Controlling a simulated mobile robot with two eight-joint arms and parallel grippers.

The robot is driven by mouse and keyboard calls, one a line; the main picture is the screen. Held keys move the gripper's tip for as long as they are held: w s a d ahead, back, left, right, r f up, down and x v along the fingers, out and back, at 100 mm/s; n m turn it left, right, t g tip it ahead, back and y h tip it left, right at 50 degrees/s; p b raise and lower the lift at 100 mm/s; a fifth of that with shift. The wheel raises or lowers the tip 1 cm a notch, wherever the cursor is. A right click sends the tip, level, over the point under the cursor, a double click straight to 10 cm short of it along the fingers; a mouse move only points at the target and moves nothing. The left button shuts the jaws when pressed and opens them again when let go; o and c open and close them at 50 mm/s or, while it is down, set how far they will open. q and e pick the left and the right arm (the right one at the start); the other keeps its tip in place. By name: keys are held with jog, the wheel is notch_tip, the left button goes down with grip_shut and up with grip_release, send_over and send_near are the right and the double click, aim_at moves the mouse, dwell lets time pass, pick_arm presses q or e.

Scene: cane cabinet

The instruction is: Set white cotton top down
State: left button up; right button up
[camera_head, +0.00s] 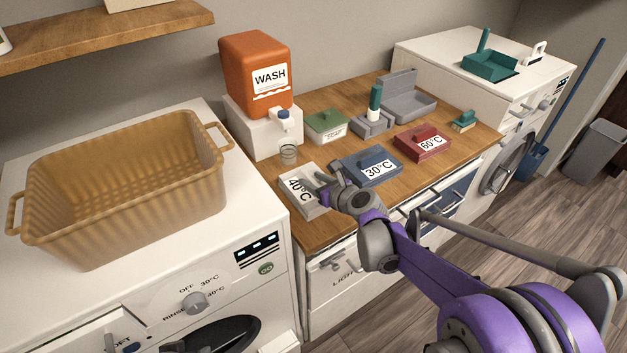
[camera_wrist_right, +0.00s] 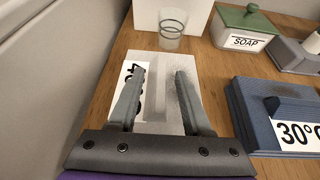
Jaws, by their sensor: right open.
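A pale white-grey flat box (camera_head: 302,203) labelled 40°C sits on the wooden counter near its left end. It also shows in the right wrist view (camera_wrist_right: 158,62), with a pale raised part like a lid handle (camera_wrist_right: 156,113) between the fingers. I see no garment; the white top appears to be this box's lid, lying on it. My right gripper (camera_head: 323,184) is over the box, its fingers (camera_wrist_right: 162,72) apart on either side of the raised part. Whether they touch it I cannot tell. My left gripper is out of view.
A blue 30°C box (camera_head: 372,166) is close on the right, with a red 60°C box (camera_head: 423,142) beyond. A glass (camera_head: 289,153) stands just behind, below the orange WASH dispenser (camera_head: 257,75). A green-lidded SOAP box (camera_head: 326,125) and a tan basket (camera_head: 120,190) are nearby.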

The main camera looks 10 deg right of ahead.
jog(key=v, duration=1.2)
jog(key=s+a+f+n+g, duration=0.2)
jog(key=s+f+n, duration=0.1)
jog(key=s+n, duration=0.5)
jog(key=s+a+f+n+g, duration=0.3)
jog(key=s+n, duration=0.2)
jog(key=n, duration=0.4)
jog(key=s+d+f+n+g+h, duration=0.1)
jog(key=s+d+f+n+h, duration=0.1)
jog(key=s+n, duration=0.3)
jog(key=s+d+f+n+g+h, duration=0.1)
jog(key=s+d+f+n+h, duration=0.1)
jog(key=s+n, duration=0.4)
jog(key=f+n, duration=0.1)
jog(key=n, duration=0.3)
jog(key=shift+g+h, duration=0.3)
